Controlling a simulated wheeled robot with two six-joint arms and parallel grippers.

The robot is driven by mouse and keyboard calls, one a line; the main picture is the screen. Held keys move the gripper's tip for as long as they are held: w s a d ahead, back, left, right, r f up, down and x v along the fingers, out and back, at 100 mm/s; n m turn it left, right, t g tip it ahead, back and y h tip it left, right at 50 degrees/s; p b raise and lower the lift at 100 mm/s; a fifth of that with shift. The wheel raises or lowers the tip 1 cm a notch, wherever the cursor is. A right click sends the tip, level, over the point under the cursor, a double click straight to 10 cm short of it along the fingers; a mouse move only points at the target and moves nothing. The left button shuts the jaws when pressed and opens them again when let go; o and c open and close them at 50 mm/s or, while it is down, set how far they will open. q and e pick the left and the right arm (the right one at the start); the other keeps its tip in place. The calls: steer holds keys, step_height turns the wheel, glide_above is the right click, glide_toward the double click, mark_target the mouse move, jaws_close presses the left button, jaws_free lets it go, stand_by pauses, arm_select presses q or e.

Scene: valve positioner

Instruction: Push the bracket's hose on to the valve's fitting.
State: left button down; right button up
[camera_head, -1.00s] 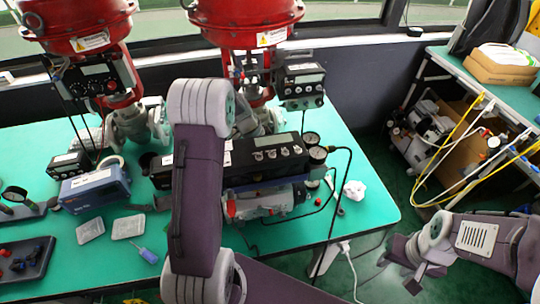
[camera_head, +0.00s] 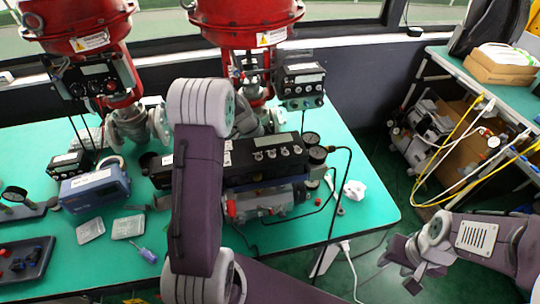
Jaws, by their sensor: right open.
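Two red-topped valves stand at the back; the right one (camera_head: 247,20) carries a black positioner (camera_head: 302,85) with a small display. A thin black hose (camera_head: 346,175) loops beside the gauges at the right end of the black instrument box (camera_head: 266,155). I cannot tell the bracket or the valve's fitting for sure. My right gripper (camera_head: 398,268) is open and empty, out over the floor to the right of the table, well apart from the hose and valves. My left arm stands across the middle of the view and hides part of the bench; I cannot make out its gripper.
A blue box (camera_head: 95,190), two flat grey plates, a screwdriver (camera_head: 148,255) and a dark tray (camera_head: 24,260) lie on the left of the green table (camera_head: 100,274). A side shelf (camera_head: 462,72) with yellow and white cables stands at right. The table's front right is mostly clear.

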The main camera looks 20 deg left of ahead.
arm_select(q)
steer(key=shift+s+a+b, duration=0.65)
steer(key=shift+s+a, duration=0.15)
stand_by(1.3)
